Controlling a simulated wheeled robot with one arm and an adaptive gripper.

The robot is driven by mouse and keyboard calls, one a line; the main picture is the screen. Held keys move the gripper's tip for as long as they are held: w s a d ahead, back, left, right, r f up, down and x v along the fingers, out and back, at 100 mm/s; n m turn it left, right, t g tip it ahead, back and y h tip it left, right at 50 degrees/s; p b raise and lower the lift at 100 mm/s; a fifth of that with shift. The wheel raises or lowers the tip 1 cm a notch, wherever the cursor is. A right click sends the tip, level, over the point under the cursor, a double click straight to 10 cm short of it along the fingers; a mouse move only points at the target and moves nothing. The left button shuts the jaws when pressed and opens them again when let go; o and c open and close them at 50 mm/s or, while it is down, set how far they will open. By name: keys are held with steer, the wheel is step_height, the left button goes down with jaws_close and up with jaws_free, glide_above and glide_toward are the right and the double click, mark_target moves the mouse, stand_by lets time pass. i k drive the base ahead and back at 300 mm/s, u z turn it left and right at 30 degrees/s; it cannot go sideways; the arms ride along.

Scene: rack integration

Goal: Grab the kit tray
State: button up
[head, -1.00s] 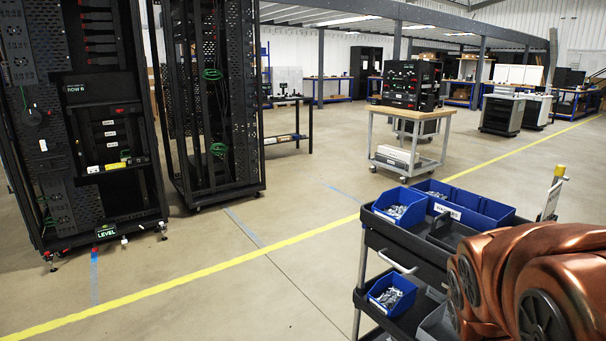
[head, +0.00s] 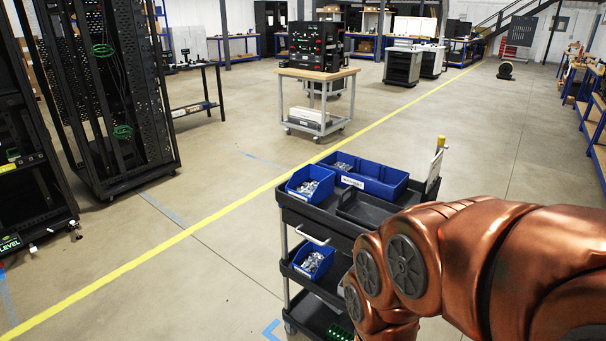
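A black cart (head: 319,220) with shelves stands just in front of me in the head view. On its top, a dark shallow tray (head: 352,214) lies beside the blue bins; I cannot tell for sure whether it is the kit tray. An open blue bin of small metal parts (head: 298,192) sits at the top's left corner. A longer blue bin with a white label (head: 385,193) runs along the back. My copper arm covers the cart's right side. My gripper is not in view.
A lower shelf holds another blue bin of parts (head: 300,272). A wood-topped wheeled table (head: 345,72) with black equipment stands beyond a yellow floor line (head: 212,229). Black racks (head: 95,150) stand at left. Open floor (head: 520,130) lies behind and right of the cart.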

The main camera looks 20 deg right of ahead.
mark_target(366, 211)
steer(key=z, duration=0.5)
steer(key=k, duration=1)
steer(key=u, duration=0.6)
steer(key=i, duration=1.55)
steer(key=z, duration=0.6)
